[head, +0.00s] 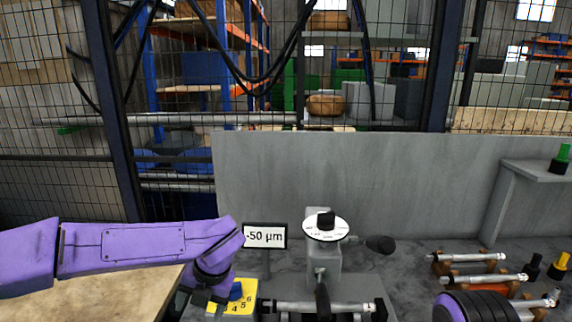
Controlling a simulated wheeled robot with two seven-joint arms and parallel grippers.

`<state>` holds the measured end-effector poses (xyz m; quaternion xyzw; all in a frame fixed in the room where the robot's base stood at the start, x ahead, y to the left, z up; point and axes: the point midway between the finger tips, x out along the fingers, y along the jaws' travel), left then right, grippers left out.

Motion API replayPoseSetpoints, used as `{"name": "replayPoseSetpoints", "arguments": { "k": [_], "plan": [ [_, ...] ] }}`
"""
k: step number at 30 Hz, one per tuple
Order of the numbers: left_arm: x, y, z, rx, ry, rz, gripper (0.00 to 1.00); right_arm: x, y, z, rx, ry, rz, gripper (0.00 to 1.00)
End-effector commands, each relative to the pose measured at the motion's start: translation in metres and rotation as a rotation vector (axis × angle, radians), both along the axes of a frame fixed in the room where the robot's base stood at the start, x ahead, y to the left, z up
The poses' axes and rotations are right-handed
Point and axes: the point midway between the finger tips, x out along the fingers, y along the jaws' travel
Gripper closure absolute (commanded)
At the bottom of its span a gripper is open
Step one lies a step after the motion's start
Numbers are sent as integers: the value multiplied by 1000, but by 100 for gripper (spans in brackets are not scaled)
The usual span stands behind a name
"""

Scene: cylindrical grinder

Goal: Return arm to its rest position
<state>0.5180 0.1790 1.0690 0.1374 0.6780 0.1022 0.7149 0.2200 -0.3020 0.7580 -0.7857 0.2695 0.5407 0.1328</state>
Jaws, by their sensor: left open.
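My left arm, purple, comes in from the left and bends down at the wrist. Its gripper (215,303) is open, low at the bottom edge, beside a yellow numbered block (240,306) with a blue knob (236,290). The fingers are dark and partly cut off by the frame, and whether they touch the block cannot be told. A purple and black part of my right arm (478,307) shows at the bottom right, and its gripper is out of view.
A sign (265,236) reads "-50 µm". A grey grinder unit with a white dial (326,229) stands mid-bench, with a metal shaft (315,306) below. Several shafts on racks (468,257) lie right. A grey panel (350,175) closes the back. A green button (560,157) sits far right.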

Motion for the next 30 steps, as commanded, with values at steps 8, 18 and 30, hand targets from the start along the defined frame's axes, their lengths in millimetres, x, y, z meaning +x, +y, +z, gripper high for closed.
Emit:
{"name": "replayPoseSetpoints", "arguments": {
  "k": [8,18,30],
  "plan": [
    [-30,51,-133,399,110,-538,23,0,0,0,1,1,0,57],
    [-196,104,-292,575,522,-1837,23,0,0,0,1,1,0,57],
    [-301,122,-375,385,678,-2351,23,-1,0,-64,0,2,0,57]
  ]
}}
